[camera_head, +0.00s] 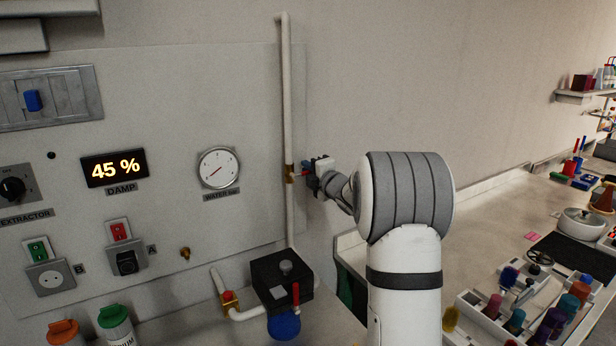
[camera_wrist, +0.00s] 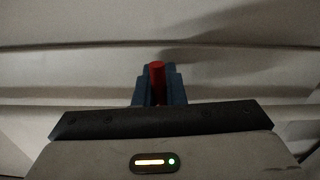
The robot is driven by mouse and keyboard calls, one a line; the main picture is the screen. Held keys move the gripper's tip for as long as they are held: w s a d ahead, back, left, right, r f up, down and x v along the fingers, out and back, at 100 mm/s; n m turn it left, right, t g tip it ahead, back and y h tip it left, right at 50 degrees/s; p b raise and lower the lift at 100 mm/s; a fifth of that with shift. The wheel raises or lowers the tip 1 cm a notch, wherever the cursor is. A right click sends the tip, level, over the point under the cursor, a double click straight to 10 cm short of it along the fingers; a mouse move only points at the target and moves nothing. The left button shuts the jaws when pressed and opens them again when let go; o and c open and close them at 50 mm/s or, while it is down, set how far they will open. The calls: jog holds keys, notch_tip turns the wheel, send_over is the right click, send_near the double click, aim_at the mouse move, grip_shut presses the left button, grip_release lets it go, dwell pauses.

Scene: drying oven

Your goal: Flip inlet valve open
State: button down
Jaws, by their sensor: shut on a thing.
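A brass valve (camera_head: 289,172) sits on the white vertical wall pipe (camera_head: 286,95), right of the round water gauge. I take it as the inlet valve; I see no label on it. My gripper (camera_head: 306,179) reaches it from the right, its blue fingers at the valve. In the wrist view, a red handle (camera_wrist: 157,82) stands between the blue fingers of my gripper (camera_wrist: 158,88), which is shut on it. The fingers and wrist hide part of the handle and the valve's right side in the head view, so its exact angle is hard to tell.
The water gauge (camera_head: 219,168) hangs left of the pipe. Below are a black box (camera_head: 281,279) with a red lever and a blue part, and a red-topped brass fitting (camera_head: 229,301). A damp display (camera_head: 114,167) reads 45 %. A tray of coloured bottles (camera_head: 470,303) stands right.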

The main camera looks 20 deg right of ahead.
jog(key=n+b, duration=0.1)
jog(key=b, duration=0.1)
jog(key=n+b, duration=0.1)
jog(key=b, duration=0.1)
jog(key=r+n+b, duration=0.1)
jog(key=n+b, duration=0.1)
jog(key=shift+a+b, duration=0.25)
jog(key=shift+b, duration=0.15)
jog(key=r+n+b, duration=0.1)
jog(key=a+n+b, duration=0.1)
jog(key=n+b, duration=0.1)
jog(key=r+n+b, duration=0.1)
jog(key=n+b, duration=0.1)
jog(key=shift+s+a+r, duration=0.2)
jog(key=shift+a+r, duration=0.1)
jog(key=shift+n, duration=0.3)
jog(key=c, duration=1.5)
grip_release()
jog(key=shift+r, duration=0.2)
